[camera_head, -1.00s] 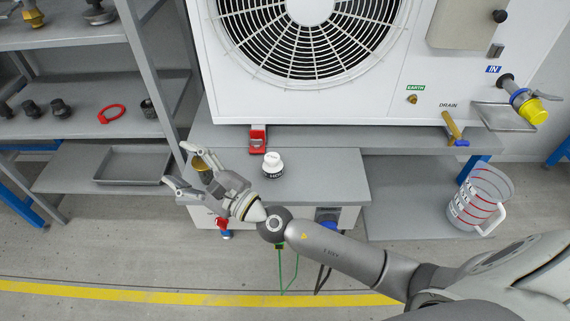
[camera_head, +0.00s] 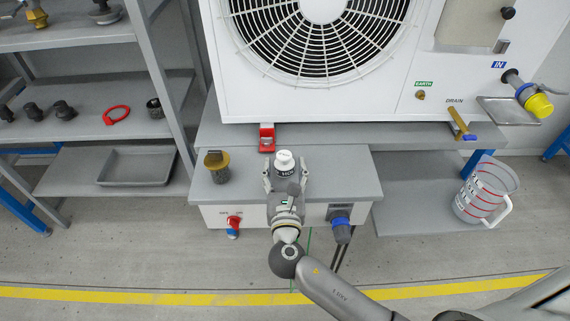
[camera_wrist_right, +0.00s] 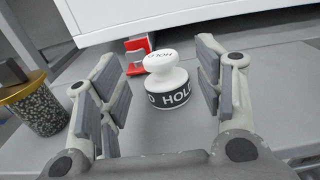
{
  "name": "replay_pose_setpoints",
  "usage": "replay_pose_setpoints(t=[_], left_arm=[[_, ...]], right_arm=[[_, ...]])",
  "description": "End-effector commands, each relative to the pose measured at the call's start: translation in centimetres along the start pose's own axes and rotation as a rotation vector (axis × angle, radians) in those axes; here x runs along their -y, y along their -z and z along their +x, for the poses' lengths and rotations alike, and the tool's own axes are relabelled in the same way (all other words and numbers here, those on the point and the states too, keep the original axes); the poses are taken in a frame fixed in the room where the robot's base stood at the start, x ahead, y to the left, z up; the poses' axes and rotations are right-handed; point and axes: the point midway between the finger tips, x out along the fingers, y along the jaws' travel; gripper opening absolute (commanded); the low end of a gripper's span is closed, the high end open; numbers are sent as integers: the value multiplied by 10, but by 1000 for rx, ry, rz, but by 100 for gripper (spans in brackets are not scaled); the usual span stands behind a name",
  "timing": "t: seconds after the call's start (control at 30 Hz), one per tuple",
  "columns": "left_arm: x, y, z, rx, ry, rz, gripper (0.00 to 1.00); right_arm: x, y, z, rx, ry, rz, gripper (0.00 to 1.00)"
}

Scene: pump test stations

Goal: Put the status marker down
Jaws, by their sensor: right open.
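The status marker (camera_head: 284,158) is a white knob with a round top and a black band lettered HOLD. It stands upright on the grey bench top (camera_head: 345,185), and in the wrist view the marker (camera_wrist_right: 168,92) shows whole. My right gripper (camera_head: 286,174) is open, with its fingers pointing at the marker. In the wrist view the marker appears between the two spread fingers (camera_wrist_right: 164,95), with a gap on each side. I cannot tell whether the fingertips reach past it. My left gripper is not in view.
A brass-topped speckled cylinder (camera_head: 217,174) stands left of the marker, close to the left finger in the wrist view (camera_wrist_right: 38,108). A red bracket (camera_head: 267,138) sits behind, below the white fan unit (camera_head: 300,107). A clear jug (camera_head: 485,192) stands on the lower shelf at right.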

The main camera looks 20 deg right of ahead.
Motion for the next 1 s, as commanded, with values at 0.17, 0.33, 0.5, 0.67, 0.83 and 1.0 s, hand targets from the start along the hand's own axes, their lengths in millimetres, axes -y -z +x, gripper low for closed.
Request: replay_pose_setpoints(t=[0.17, 0.33, 0.5, 0.67, 0.83, 1.0], left_arm=[[2, -1, -5, 2, 2, -3, 0], [4, 6, -26, -12, 7, -5, 0], [4, 9, -36, -17, 7, -5, 0], [4, 10, -37, -18, 7, -4, 0], [4, 10, -37, -18, 7, -4, 0], [4, 11, -37, -19, 7, -4, 0]], right_arm=[[0, 2, 14, 2, -1, -1, 61], [-1, 6, 36, 2, 0, -1, 61], [-1, 5, 53, 1, -1, 0, 61], [-1, 4, 55, 0, -2, 0, 61], [-1, 4, 55, 0, -2, -1, 51], [-1, 4, 55, 0, -2, -1, 29]])
